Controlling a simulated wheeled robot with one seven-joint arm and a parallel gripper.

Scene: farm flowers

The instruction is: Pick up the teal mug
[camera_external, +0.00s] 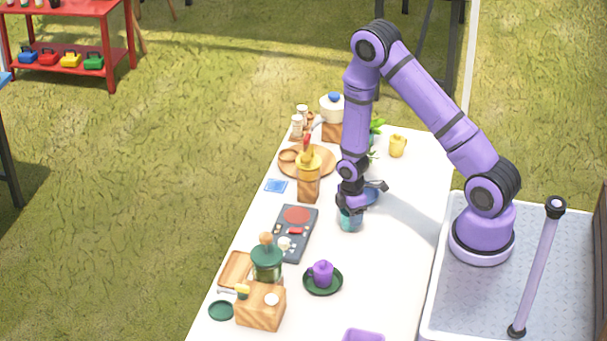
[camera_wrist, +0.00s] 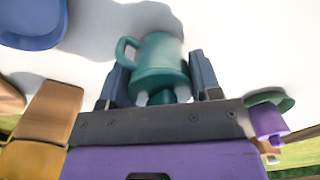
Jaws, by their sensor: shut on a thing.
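The teal mug (camera_wrist: 160,60) sits between the two fingers of my gripper (camera_wrist: 160,90) in the wrist view, its handle pointing left. In the external view the mug (camera_external: 350,220) is on or just above the white table, below my gripper (camera_external: 351,205). My gripper is shut on the mug. The upper part of the mug is partly hidden by my gripper in the external view. I cannot tell whether its base touches the table.
A blue bowl (camera_external: 371,198) stands right behind the mug, close to my gripper. A wooden block with a yellow item (camera_external: 309,163) and a dark panel (camera_external: 296,236) lie to the left. A purple item (camera_external: 322,273) on a green saucer stands in front.

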